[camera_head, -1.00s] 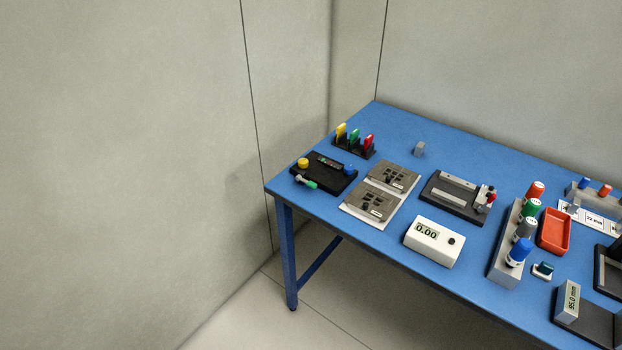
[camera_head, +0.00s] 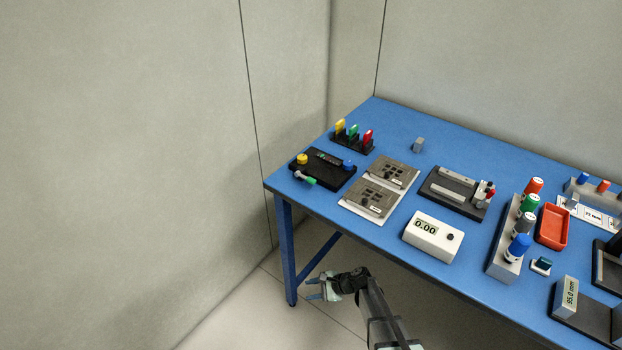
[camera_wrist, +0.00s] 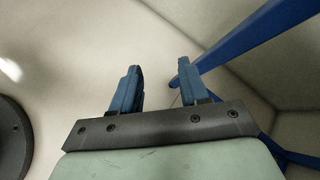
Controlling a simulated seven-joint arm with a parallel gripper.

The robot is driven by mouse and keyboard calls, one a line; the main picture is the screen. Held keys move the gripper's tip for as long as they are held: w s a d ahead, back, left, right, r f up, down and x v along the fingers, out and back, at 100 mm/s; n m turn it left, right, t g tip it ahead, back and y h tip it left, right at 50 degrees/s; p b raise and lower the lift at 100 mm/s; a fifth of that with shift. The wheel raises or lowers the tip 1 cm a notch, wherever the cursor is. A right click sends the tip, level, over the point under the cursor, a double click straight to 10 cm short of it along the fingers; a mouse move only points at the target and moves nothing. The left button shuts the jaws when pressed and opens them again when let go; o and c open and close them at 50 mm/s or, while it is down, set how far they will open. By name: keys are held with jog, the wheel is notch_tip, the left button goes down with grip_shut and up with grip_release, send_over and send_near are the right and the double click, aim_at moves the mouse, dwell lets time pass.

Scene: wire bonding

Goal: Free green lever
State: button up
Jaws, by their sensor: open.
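A small lever with a green end (camera_head: 309,180) sticks out at the front left of a black box (camera_head: 335,175) on the blue table. The box also carries a yellow knob (camera_head: 302,159) and a blue knob (camera_head: 348,164). A green upright handle (camera_head: 353,132) stands between a yellow one and a red one in a black rack (camera_head: 349,145) behind the box. My gripper (camera_head: 310,289) is open and empty, below and in front of the table's left end, apart from everything. The wrist view shows its two blue fingers (camera_wrist: 158,68) spread, with nothing between them.
The blue table edge (camera_head: 345,232) and leg (camera_head: 285,250) stand close to my gripper. Two grey slotted plates (camera_head: 372,198), a white meter (camera_head: 432,236) and a clamp fixture (camera_head: 455,192) lie right of the black box. Free floor lies left of the table.

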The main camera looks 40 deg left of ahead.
jog(key=s+a+r+m+g+y, duration=0.1)
jog(key=s+a+r, duration=0.4)
jog(key=a, duration=0.6)
jog(key=s+a+r+m+g+y, duration=0.1)
jog(key=s+a+r+y, duration=0.15)
jog(key=a+r, duration=0.55)
jog(key=s+a+r+m+g+y, duration=0.1)
jog(key=s+a+r, duration=0.3)
jog(key=a, duration=0.9)
jog(key=s+a+r+n+g, duration=0.1)
jog(key=s+a+r+n, duration=0.3)
jog(key=r, duration=0.4)
notch_tip(320, 180, up, 30)
jog(key=n+t+h, duration=0.8)
jog(key=n+h, duration=0.6)
jog(key=n, duration=1.1)
send_over(311, 179)
notch_tip(311, 179, down, 13)
jog(key=shift+f, duration=0.1)
